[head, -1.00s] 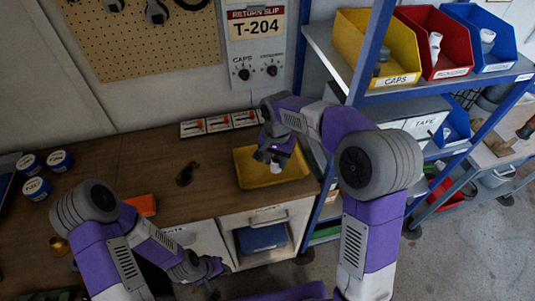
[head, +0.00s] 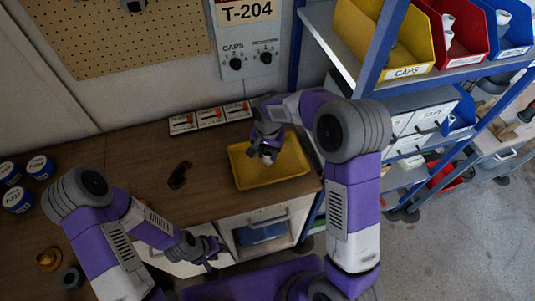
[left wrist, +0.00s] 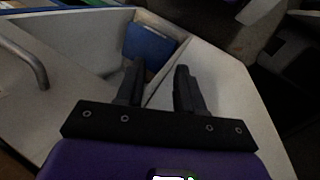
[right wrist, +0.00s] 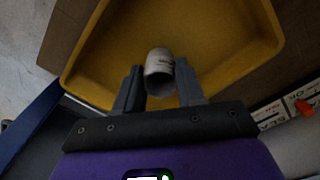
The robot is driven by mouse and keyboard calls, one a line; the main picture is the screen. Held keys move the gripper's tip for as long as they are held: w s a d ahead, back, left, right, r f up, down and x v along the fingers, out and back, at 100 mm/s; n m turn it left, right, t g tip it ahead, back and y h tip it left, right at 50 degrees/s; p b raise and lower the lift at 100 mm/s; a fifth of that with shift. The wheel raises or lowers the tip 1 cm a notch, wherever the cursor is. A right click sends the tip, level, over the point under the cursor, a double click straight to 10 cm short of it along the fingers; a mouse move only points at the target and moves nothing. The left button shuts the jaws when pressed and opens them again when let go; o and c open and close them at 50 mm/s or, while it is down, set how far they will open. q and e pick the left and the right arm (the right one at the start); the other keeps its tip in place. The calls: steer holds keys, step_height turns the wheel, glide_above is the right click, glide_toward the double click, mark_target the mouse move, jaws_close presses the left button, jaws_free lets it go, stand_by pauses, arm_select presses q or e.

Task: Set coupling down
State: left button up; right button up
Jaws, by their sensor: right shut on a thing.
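The white coupling (right wrist: 160,72) is a short pipe piece between the fingers of my right gripper (right wrist: 160,88), which is shut on it. Below it in the right wrist view is the yellow tray (right wrist: 105,85). In the head view my right gripper (head: 266,152) is over the left part of the yellow tray (head: 290,165), with the coupling (head: 268,158) small and pale below it. I cannot tell whether the coupling touches the tray floor. My left gripper (left wrist: 158,88) is open and empty, in front of the cabinet; it also shows in the head view (head: 212,262).
A dark curved object (head: 179,175) lies on the wooden bench (head: 135,160) left of the tray. Labelled cards (head: 210,116) lie behind it. Blue-lidded tins (head: 18,198) stand at far left. The blue shelf rack with bins (head: 400,50) rises at the right.

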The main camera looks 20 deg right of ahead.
steer(key=shift+f, duration=0.45)
steer(key=o, duration=1)
steer(key=shift+f, duration=0.1)
steer(key=shift+r, duration=0.25)
step_height(320, 180, up, 12)
steer(key=shift+f+p, duration=0.1)
steer(key=shift+p, duration=0.65)
